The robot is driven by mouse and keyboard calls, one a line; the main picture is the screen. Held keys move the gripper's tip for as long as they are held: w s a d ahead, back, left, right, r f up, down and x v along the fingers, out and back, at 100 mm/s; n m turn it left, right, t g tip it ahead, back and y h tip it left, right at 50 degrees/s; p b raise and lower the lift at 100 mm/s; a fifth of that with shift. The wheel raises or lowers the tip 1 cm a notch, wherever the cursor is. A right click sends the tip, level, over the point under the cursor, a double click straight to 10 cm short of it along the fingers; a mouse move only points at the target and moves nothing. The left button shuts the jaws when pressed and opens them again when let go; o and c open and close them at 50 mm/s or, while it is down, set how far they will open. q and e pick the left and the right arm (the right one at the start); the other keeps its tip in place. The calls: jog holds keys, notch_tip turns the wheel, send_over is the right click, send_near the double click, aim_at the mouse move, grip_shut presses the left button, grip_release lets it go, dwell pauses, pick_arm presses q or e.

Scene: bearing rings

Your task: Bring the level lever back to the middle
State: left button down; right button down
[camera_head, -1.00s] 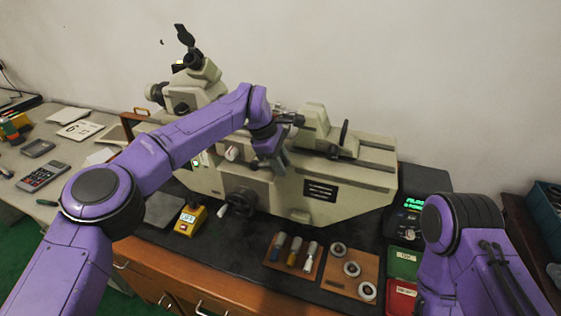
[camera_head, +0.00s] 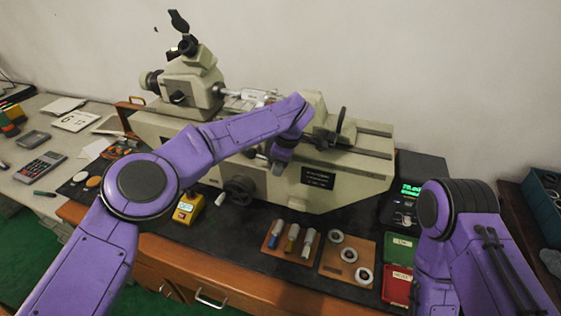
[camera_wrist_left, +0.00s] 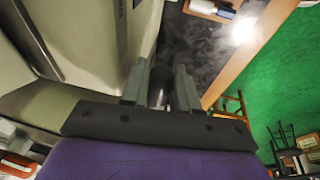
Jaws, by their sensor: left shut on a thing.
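The beige measuring machine (camera_head: 345,188) stands against the wall. My left gripper (camera_head: 278,168) is at its front face, right of and above the dark handwheel (camera_head: 239,188). In the left wrist view my left gripper (camera_wrist_left: 162,82) has its two grey fingers on either side of a dark cylindrical handle (camera_wrist_left: 160,88), which looks like the lever. The fingers are shut on it. In the head view the gripper and forearm hide the lever, so its angle cannot be told. My right arm stands at the right, with its gripper out of view.
A yellow gauge box (camera_head: 187,209) stands left of the handwheel. A wooden tray with handled plugs (camera_head: 291,240) and a board with rings (camera_head: 347,262) lie in front. Green (camera_head: 400,249) and red (camera_head: 397,286) bins and a green-lit display (camera_head: 410,190) are at the right.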

pick_arm(q)
jog(key=shift+f, duration=0.15)
jog(key=c, duration=1)
grip_release()
jog(key=shift+a, duration=0.1)
